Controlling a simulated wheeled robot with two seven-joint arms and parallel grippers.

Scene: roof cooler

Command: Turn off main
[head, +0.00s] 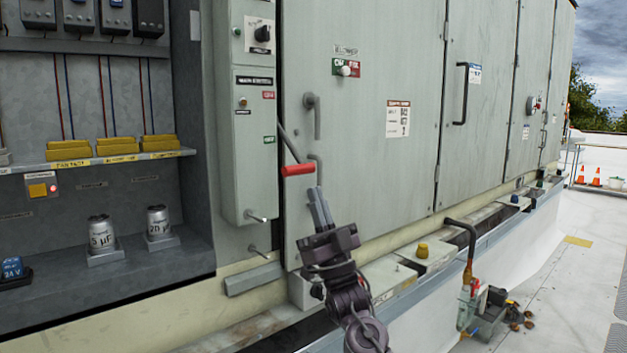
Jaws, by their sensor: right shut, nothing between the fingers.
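A lever with a red grip (298,169) is on the right side of a narrow grey-green switch box (250,190). Its dark arm slants down and to the right from the box, with the grip at its lower end. The box front has a small red label (269,95) above a small green label (269,140), too small to read surely. My right gripper (318,192) is just below and right of the red grip, fingers pointing up, shut and empty. It appears apart from the grip, though the depth gap is hard to judge. My left gripper is out of view.
An open bay with capacitors (102,234) lies left.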

